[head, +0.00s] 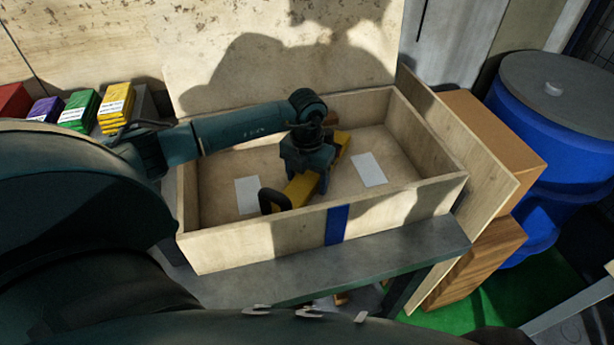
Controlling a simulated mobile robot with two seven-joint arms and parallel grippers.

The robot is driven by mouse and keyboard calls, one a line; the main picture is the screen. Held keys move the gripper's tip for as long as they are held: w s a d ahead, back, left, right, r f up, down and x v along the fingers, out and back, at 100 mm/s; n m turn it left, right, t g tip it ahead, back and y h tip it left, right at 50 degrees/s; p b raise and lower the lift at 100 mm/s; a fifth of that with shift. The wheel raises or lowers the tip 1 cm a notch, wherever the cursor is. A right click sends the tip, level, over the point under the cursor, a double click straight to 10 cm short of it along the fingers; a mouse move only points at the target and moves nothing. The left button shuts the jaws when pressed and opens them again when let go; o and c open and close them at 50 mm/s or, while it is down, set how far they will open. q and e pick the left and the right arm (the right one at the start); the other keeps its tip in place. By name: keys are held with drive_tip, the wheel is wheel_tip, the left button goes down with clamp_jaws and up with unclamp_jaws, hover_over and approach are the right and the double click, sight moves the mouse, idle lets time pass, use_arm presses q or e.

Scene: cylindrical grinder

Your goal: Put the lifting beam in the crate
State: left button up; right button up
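The lifting beam (297,190) is a yellow bar with a dark handle at its near end. It lies at a slant inside the open wooden crate (400,205), which has a blue stripe on its front wall. My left gripper (308,180) reaches into the crate from above, with its fingers around the middle of the beam and hiding part of it. I cannot tell whether they press on it, or whether the beam rests on the crate floor. My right gripper is not in view.
The crate stands on a grey table (430,240). A wooden board (480,165) and brown boxes (495,135) stand close on its right, with a blue drum (560,130) beyond. Coloured packs (80,108) lie at the back left. A light wall rises behind.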

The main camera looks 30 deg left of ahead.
sight(307, 177)
use_arm(q)
drive_tip(key=shift+o, duration=0.3)
drive_tip(key=shift+r, duration=0.5)
wheel_tip(307, 177, up, 11)
drive_tip(key=b, duration=0.1)
drive_tip(key=shift+r, duration=0.2)
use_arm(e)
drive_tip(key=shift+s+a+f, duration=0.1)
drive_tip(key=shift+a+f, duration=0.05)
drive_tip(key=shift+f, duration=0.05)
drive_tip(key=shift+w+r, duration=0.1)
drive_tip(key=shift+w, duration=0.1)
